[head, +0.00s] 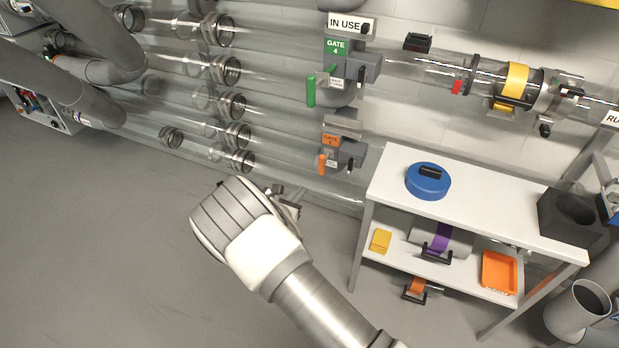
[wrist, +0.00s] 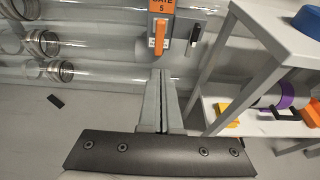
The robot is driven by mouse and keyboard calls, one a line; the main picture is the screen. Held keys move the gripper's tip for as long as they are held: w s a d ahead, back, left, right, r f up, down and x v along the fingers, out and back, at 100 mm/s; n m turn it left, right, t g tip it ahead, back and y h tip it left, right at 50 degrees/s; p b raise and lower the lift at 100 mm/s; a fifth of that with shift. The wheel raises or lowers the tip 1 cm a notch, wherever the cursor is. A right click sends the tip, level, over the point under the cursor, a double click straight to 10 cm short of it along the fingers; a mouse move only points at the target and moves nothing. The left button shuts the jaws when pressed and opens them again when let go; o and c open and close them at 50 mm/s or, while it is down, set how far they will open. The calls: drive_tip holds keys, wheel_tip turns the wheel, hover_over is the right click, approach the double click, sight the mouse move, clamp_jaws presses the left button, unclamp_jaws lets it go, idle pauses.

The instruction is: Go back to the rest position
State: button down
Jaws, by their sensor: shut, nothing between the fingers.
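My gripper (wrist: 161,102) shows in the wrist view with its two fingers together and nothing between them. In the head view my gripper (head: 287,203) is mostly hidden behind my own wrist, over the open floor left of the white table. In the wrist view the fingers point toward the wall, just below the orange gate 5 handle (wrist: 160,37) and apart from it as far as I can tell.
A white table (head: 480,196) stands right of my arm, with a blue round lid (head: 428,181) on top and an orange tray (head: 499,272) on its shelf. Clear tubes and a green gate 4 handle (head: 310,91) line the wall.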

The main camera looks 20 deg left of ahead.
drive_tip(key=shift+s, duration=0.15)
drive_tip(key=w+d+r+m+g+h, duration=0.3)
drive_tip(key=d+r+m+g+h, duration=0.15)
drive_tip(key=d+r+m, duration=0.9)
drive_tip(key=s+d+r+m+g, duration=0.2)
drive_tip(key=s+d+r+m, duration=0.3)
drive_tip(key=d, duration=0.4)
drive_tip(key=s+d+r+m+g, duration=0.2)
drive_tip(key=s+d+r+m, duration=0.1)
drive_tip(key=d+r, duration=0.55)
drive_tip(key=s+d+r+m+y, duration=0.25)
drive_tip(key=s+m, duration=0.25)
drive_tip(key=s, duration=0.3)
drive_tip(key=s+d+r+m+y, duration=0.1)
drive_tip(key=s+d+r+m, duration=0.2)
drive_tip(key=s, duration=0.5)
drive_tip(key=s+d+r+m+y, duration=0.25)
drive_tip(key=s+m, duration=0.35)
drive_tip(key=s, duration=0.3)
wheel_tip(320, 180, up, 21)
drive_tip(key=p, duration=2)
drive_tip(key=shift+w+a, duration=0.35)
